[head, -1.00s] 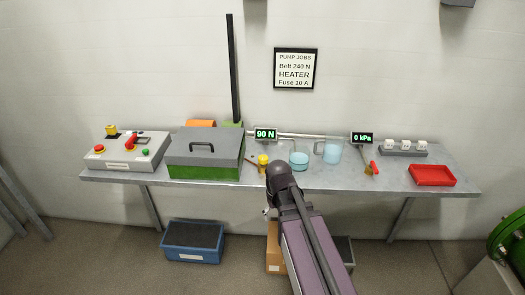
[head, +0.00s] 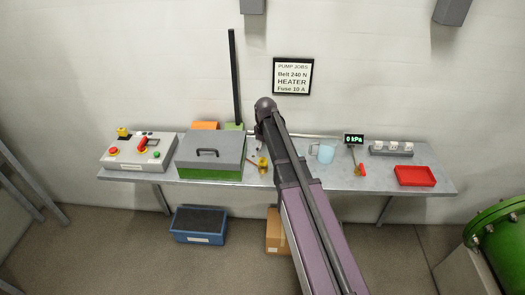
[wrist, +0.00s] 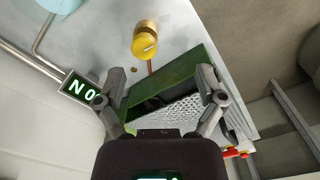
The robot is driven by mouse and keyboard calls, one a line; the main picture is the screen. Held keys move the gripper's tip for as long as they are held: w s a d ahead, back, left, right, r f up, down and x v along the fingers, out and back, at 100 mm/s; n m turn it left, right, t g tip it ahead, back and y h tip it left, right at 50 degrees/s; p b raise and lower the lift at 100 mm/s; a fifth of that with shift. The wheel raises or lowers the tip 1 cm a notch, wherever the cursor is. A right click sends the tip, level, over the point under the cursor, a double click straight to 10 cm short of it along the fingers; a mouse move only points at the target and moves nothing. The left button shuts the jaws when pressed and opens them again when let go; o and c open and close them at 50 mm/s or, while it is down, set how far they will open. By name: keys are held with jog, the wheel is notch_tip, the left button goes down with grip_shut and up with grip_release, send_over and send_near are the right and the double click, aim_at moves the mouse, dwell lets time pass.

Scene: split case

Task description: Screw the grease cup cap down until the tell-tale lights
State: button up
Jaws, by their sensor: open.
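The yellow grease cup cap (head: 262,163) stands on the bench just right of the grey-lidded green case (head: 205,172). In the wrist view the cap (wrist: 145,46) is a yellow disc with a pale mark, on a brass-coloured body. My gripper (wrist: 162,84) is open and empty, its fingers spread on either side of the green case's wall in that view. The cap lies beyond the fingertips, apart from them. In the head view my arm hides the gripper. I cannot make out a lit tell-tale.
A lit readout (wrist: 79,88) is partly hidden by a finger. A clear blue jug (head: 323,152), a 0 kPa readout (head: 354,139), a row of sockets (head: 391,148) and a red tray (head: 415,176) stand to the right. A control box (head: 140,152) is at the left end.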

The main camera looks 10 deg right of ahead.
notch_tip(320, 180, up, 4)
jog(key=n+p, duration=0.1)
jog(key=p, duration=0.2)
send_over(263, 160)
jog(key=shift+w+r+n, duration=0.1)
jog(key=shift+n, duration=0.2)
notch_tip(263, 160, down, 14)
jog(key=b, duration=1.4)
dwell(0.4)
jog(key=shift+r, duration=0.1)
jog(key=c, duration=1.1)
